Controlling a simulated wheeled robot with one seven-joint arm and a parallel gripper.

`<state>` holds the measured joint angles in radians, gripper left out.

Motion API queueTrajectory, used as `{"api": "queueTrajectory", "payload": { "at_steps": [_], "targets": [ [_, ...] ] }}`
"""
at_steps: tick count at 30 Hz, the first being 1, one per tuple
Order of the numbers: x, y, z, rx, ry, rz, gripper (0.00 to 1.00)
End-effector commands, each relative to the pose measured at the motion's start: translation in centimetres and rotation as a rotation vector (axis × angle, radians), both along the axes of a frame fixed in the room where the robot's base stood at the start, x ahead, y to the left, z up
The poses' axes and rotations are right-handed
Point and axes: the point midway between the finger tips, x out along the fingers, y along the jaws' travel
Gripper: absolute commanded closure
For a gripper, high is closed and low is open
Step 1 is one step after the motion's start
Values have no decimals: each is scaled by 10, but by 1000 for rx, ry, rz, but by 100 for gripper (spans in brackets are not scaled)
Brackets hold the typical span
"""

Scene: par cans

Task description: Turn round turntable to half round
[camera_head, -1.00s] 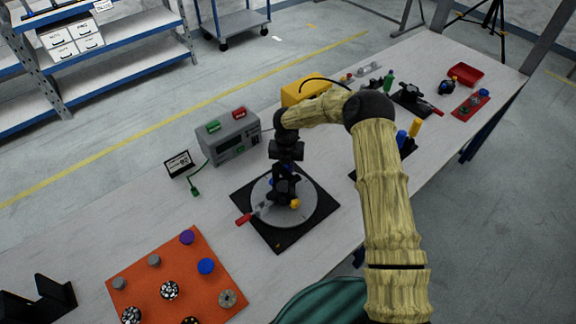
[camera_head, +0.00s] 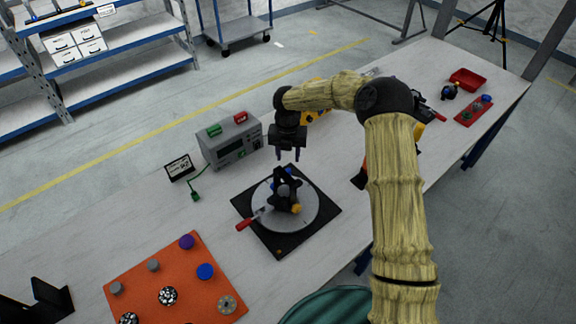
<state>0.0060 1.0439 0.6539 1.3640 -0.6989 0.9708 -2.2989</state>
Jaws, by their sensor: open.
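The round turntable is a grey disc (camera_head: 308,214) on a black square base (camera_head: 279,245). A black fixture (camera_head: 284,190) with a blue part and an orange-yellow knob (camera_head: 295,208) stands on the disc. A red-handled tool (camera_head: 246,223) lies at the disc's left edge, its handle reaching out over the base. My gripper (camera_head: 287,157) is open and points down above and behind the fixture, apart from it. Nothing shows between its fingers.
A grey instrument box (camera_head: 232,145) and a small sign (camera_head: 179,167) stand behind left. An orange mat (camera_head: 190,285) with several knobs lies front left. A red tray (camera_head: 467,79) and red strip (camera_head: 473,111) are far right. Bare table lies left of the turntable.

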Motion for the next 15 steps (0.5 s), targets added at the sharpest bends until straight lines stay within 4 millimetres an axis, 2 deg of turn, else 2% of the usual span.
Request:
{"api": "queueTrajectory", "payload": {
  "at_steps": [9, 15],
  "targets": [
    [1, 1, 64, 1, -4, 0, 58],
    [0, 1, 88, 0, -1, 0, 58]
  ]
}}
